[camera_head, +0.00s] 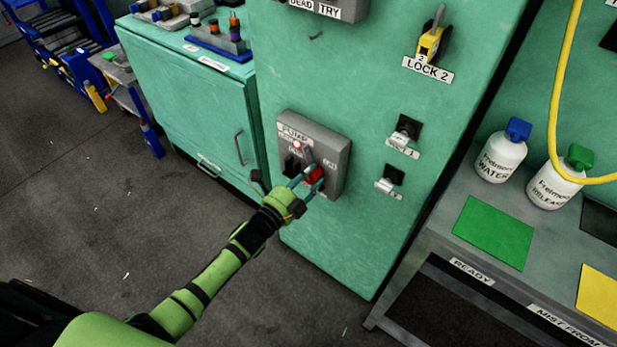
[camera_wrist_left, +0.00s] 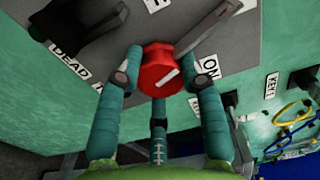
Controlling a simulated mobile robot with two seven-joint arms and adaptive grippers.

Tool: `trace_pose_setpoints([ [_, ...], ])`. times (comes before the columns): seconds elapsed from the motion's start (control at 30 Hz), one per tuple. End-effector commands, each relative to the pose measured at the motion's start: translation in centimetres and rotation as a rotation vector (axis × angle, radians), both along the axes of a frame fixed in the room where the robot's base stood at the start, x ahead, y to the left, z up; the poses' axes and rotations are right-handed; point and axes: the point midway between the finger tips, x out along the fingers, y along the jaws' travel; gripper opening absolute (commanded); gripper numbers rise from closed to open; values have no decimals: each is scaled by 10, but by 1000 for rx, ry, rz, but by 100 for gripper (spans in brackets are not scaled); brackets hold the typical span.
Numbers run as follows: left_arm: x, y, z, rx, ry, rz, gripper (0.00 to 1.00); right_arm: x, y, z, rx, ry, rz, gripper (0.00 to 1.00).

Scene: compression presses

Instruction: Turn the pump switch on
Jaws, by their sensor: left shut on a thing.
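The pump switch is a red knob (camera_head: 314,174) on a grey box (camera_head: 338,150) fixed to the green cabinet front. In the left wrist view the red knob (camera_wrist_left: 158,72) has a white mark slanting up to the right, towards the side of the "ON" label (camera_wrist_left: 210,66). My left gripper (camera_head: 302,187) is shut on the red knob. Its teal fingers (camera_wrist_left: 162,88) hold it from both sides, and part of its rim is hidden. My right gripper is in neither view.
A grey lever (camera_wrist_left: 208,30) stands close beside the knob, and a black switch (camera_head: 292,163) sits left of it. Two keyed switches (camera_head: 405,130) (camera_head: 391,177) and a yellow lock (camera_head: 430,42) are to the right. A bench with bottles (camera_head: 500,155) stands at the far right.

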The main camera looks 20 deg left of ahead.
Motion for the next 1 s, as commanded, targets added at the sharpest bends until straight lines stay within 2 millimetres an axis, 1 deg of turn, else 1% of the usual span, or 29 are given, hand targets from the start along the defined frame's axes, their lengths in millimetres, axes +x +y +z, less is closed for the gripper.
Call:
trace_pose_setpoints([
  [0.03,1,-2,3,35,-24,-4,0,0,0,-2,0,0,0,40],
  [0.2,0,-2,2,153,-66,-4,0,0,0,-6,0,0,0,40],
  [0.43,0,-2,2,262,-105,-4,0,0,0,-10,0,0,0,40],
  [0.67,0,-3,2,313,-123,-4,0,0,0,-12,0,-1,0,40],
  [1.0,0,-3,2,322,-125,-5,0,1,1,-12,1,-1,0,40],
])
